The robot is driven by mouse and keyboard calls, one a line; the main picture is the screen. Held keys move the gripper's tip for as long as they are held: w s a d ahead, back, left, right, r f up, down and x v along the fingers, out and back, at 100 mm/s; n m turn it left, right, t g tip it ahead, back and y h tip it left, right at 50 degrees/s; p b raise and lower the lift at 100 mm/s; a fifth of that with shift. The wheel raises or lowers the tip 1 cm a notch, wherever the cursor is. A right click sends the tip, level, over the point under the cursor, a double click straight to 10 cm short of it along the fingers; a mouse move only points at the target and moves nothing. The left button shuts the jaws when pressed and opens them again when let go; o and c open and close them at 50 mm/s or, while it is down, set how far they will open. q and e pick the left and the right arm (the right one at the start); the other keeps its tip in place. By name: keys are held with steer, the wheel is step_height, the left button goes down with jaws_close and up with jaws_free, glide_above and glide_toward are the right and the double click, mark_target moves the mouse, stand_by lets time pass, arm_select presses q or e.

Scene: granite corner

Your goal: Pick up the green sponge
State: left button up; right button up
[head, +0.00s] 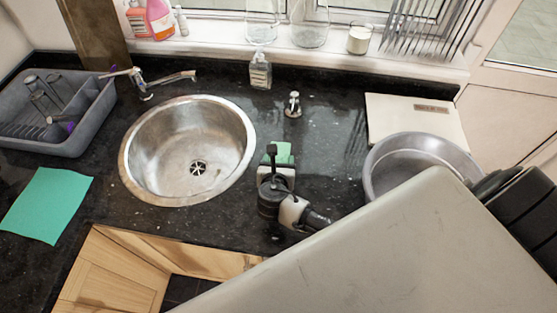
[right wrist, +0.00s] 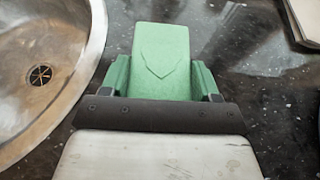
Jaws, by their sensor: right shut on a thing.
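The green sponge (head: 281,149) is on the right side of the round sink in the head view, partly hidden by my right gripper (head: 277,164). In the right wrist view the sponge (right wrist: 160,55) fills the gap between the fingers of my right gripper (right wrist: 161,80), which is shut on it. The sponge's far end sticks out beyond the fingers. It is over the dark counter; I cannot tell whether it touches it. My left gripper is not in view.
The steel sink (head: 190,150) is left of my right gripper. A metal bowl (head: 375,170) and pale board (head: 415,115) are to its right. A soap bottle (head: 260,72) and small metal fitting (head: 293,105) stand behind. A grey dish rack (head: 75,138) and green cloth (head: 48,205) lie left.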

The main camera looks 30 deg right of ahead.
mark_target(284, 156)
arm_select(q)
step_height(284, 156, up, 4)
steer(key=p, duration=0.3)
arm_select(e)
steer(key=r, duration=0.2)
steer(key=s+d+r, duration=0.1)
steer(key=shift+r, duration=0.25)
steer(key=s+d+r, duration=0.5)
steer(key=s+d, duration=0.2)
step_height(284, 156, up, 8)
arm_select(q)
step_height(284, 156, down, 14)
steer(key=b, duration=1.4)
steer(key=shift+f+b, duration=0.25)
steer(key=shift+b, duration=0.1)
arm_select(e)
steer(key=w+a+f+n, duration=0.1)
steer(key=a+f, duration=0.4)
steer(key=a, duration=0.7)
steer(key=shift+w+a+t+y, duration=0.3)
steer(key=shift+w+y, duration=0.05)
steer(key=shift+y, duration=0.05)
steer(key=shift+d, duration=0.1)
